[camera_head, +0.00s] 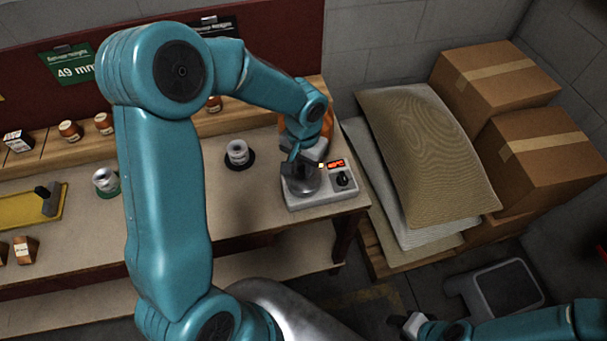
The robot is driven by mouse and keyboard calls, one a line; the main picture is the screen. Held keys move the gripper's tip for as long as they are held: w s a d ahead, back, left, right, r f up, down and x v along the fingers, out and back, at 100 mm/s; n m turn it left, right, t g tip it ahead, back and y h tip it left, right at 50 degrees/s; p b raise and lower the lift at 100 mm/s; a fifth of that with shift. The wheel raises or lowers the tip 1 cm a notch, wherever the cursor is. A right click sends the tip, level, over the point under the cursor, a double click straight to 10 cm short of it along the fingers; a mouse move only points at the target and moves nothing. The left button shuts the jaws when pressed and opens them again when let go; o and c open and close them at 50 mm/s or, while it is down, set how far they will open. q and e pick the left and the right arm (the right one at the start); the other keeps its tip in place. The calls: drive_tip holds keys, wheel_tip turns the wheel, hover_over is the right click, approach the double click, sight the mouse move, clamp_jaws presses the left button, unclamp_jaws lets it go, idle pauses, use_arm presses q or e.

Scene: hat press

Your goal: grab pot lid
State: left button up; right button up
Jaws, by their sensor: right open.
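A small grey metal pot (302,185) stands on a white hot-plate-like device (318,203) at the right end of the bench. My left gripper (305,164) is right over the pot, at its top. The gripper and wrist cover the pot's top, so a lid cannot be made out clearly, nor whether the fingers are touching or closed on it. My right gripper (408,324) is open and empty, low at the bottom of the view, away from the bench.
The device has a red display (336,164) and a black knob (343,179). A whitish jar (237,152) on a dark disc and another jar (105,180) stand further left. An orange object (328,122) is behind my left wrist. Sacks (425,150) and cardboard boxes (500,80) fill the right.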

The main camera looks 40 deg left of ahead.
use_arm(q)
clamp_jaws()
